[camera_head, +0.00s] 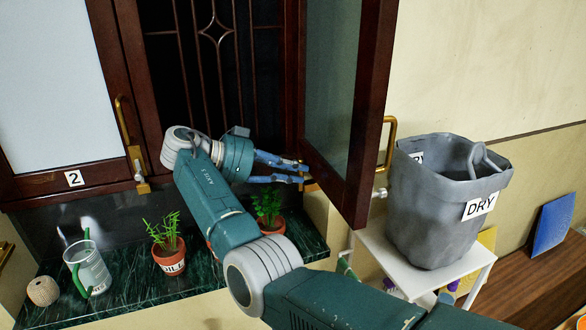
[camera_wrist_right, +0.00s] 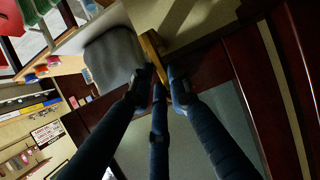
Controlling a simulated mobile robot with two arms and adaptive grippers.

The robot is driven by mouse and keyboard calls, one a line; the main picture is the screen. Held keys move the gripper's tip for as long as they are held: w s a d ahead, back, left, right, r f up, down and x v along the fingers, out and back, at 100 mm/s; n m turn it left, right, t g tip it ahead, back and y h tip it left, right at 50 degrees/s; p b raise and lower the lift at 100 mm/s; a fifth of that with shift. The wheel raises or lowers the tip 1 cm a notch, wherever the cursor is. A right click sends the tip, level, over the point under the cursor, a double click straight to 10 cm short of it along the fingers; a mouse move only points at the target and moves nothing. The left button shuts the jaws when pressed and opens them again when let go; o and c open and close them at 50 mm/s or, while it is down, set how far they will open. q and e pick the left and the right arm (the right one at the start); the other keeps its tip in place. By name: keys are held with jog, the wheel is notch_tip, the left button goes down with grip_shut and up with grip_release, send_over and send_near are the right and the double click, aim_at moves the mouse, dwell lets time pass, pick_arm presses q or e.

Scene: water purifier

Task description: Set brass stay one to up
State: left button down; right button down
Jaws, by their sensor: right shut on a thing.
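My right gripper (camera_head: 304,173) reaches into the open window beside the lower inner edge of the swung-out casement (camera_head: 360,130). In the wrist view its fingertips (camera_wrist_right: 160,82) are closed around the lower end of a brass bar (camera_wrist_right: 152,48), which looks like a brass stay. In the head view only a little brass (camera_head: 311,186) shows by the fingertips; the rest is hidden by the casement and fingers. Another brass stay (camera_head: 139,170) is on the left window, beside the label "2" (camera_head: 74,178). No label "1" is visible. My left gripper is not in view.
A green marble sill (camera_head: 125,290) holds a watering can (camera_head: 88,268), a ball of twine (camera_head: 43,291) and potted herbs (camera_head: 168,250). A grey "DRY" bag (camera_head: 440,220) stands on a white stand (camera_head: 420,276) right of the casement. The casement's brass handle (camera_head: 389,140) faces the bag.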

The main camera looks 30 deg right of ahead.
jog(key=c, duration=1.7)
grip_release()
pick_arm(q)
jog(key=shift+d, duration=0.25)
pick_arm(e)
jog(key=shift+o, duration=0.2)
jog(key=shift+w+r, duration=0.1)
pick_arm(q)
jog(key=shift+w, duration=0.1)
pick_arm(e)
jog(key=v, duration=0.7)
jog(key=shift+a, duration=0.15)
jog(key=shift+r, duration=0.1)
